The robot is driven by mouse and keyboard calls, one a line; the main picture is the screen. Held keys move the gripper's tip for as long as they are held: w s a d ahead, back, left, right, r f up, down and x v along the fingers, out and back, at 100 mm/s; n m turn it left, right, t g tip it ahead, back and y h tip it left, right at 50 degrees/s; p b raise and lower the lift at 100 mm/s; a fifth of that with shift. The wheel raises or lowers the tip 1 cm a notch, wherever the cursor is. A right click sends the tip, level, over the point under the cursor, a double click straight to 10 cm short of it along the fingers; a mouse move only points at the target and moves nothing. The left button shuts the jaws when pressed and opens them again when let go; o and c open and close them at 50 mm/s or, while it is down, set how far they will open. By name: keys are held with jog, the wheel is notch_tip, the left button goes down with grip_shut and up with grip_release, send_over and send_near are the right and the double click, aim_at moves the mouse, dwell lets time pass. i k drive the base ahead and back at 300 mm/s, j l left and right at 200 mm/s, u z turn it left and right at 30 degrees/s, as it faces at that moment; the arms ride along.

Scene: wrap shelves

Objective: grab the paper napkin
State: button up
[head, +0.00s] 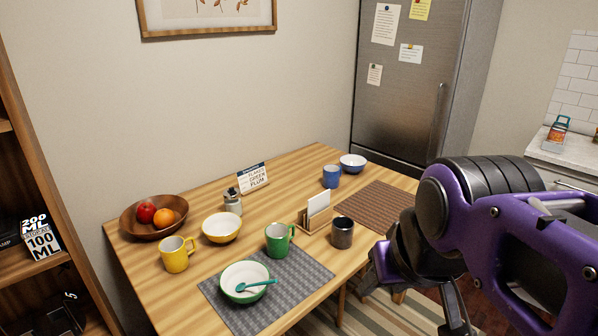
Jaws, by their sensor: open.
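The white paper napkin (318,203) stands upright in a wooden napkin holder (314,223) near the middle of the table. The holder is between the green mug (279,240) on its left and the dark cup (342,233) on its right. My purple and black gripper (412,300) is at the right of the head view, in front of the table's right side and apart from the napkin. Its fingers point down and are open, with nothing seen between them. Part of the table's right edge is hidden behind my arm.
The wooden table (150,270) also bears a fruit bowl (153,217), a yellow mug (175,254), a yellow bowl (221,227), a green bowl with a spoon (244,290), a sign (252,179), a blue mug (331,176) and a blue bowl (353,163). The fridge (415,80) stands behind.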

aim_at(316, 204)
jog(key=i+l+u, duration=0.1)
jog(key=u, duration=0.3)
jog(key=l+u, duration=0.1)
jog(key=u, duration=0.25)
jog(key=i+l+u, duration=0.2)
jog(key=l, duration=0.2)
jog(key=i+l+u, duration=0.2)
jog(key=l, duration=0.2)
jog(key=l+u, duration=0.15)
jog(key=l, duration=0.65)
